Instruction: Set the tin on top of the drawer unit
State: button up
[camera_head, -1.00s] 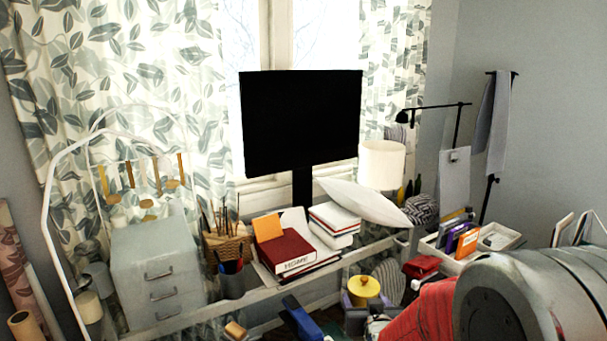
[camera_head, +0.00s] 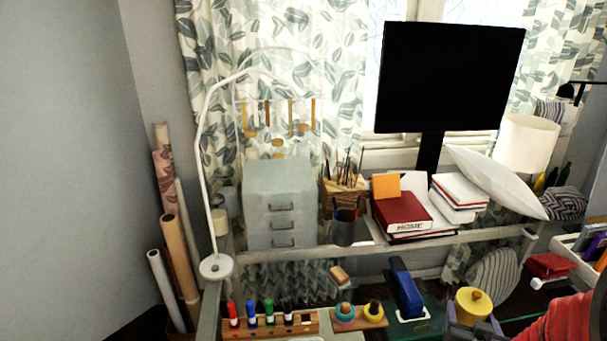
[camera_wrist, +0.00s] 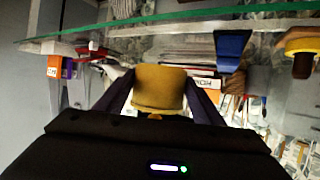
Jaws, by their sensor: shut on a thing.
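The tin is a round yellow can (camera_head: 473,302) with a small knob on its lid, low on the right in the head view. My gripper (camera_head: 470,322) is shut on it, with dark purple fingers at its sides. In the wrist view, the yellow tin (camera_wrist: 158,88) sits between my two fingers (camera_wrist: 160,98). The drawer unit (camera_head: 280,207) is a pale grey box with three handled drawers, left of centre on the far desk. Its flat top (camera_head: 280,174) looks bare. The tin is apart from it, nearer and to the right.
A white arched lamp (camera_head: 215,266) stands left of the drawer unit.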

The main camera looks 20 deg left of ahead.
aim_at(298, 183)
jog(key=z, duration=0.05)
jog(key=k, duration=0.5)
jog(key=u, duration=0.35)
jog(key=i, duration=0.15)
jog(key=u, duration=0.75)
